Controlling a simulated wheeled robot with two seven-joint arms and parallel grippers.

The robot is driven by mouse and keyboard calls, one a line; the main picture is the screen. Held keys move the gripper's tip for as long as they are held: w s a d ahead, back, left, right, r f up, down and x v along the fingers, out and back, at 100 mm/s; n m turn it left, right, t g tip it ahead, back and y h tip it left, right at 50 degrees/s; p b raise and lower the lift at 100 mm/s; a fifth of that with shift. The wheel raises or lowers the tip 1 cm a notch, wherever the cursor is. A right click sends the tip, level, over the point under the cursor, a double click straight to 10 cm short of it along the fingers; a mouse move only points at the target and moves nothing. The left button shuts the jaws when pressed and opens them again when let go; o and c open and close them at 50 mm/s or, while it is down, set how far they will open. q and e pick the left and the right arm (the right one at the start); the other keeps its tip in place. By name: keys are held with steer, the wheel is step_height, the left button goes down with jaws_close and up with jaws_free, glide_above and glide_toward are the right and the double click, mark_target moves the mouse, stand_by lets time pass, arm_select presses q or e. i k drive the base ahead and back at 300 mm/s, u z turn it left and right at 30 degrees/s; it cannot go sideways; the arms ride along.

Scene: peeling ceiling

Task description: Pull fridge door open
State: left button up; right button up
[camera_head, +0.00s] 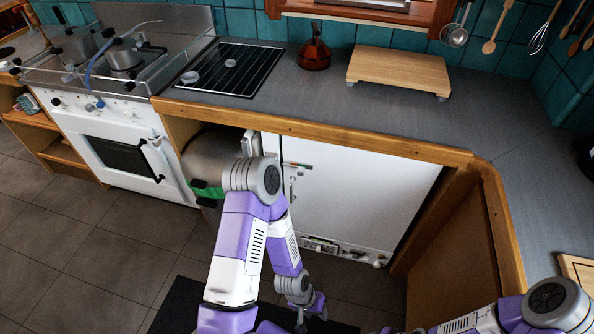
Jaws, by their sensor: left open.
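The fridge is the white unit under the counter, and its flat white front (360,195) faces me. The front looks shut, though my left arm covers part of its left side. Small fittings show along its left edge and its bottom edge. My left gripper (310,308) is low in front of the fridge, near the floor. It is open, small in view and apart from the door, with nothing seen between its fingers. My right arm shows only at the bottom right corner; its gripper is out of view.
A grey countertop (300,100) with a wooden edge runs above the fridge. A wooden cabinet side (455,255) stands close on the right. A metal bin (212,155) and a white stove (120,145) are to the left. A dark mat (190,305) lies on the tiled floor.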

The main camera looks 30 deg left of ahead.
mark_target(364, 198)
steer(key=k, duration=1.15)
steer(key=u, duration=1.05)
steer(key=i, duration=1.75)
steer(key=z, duration=0.6)
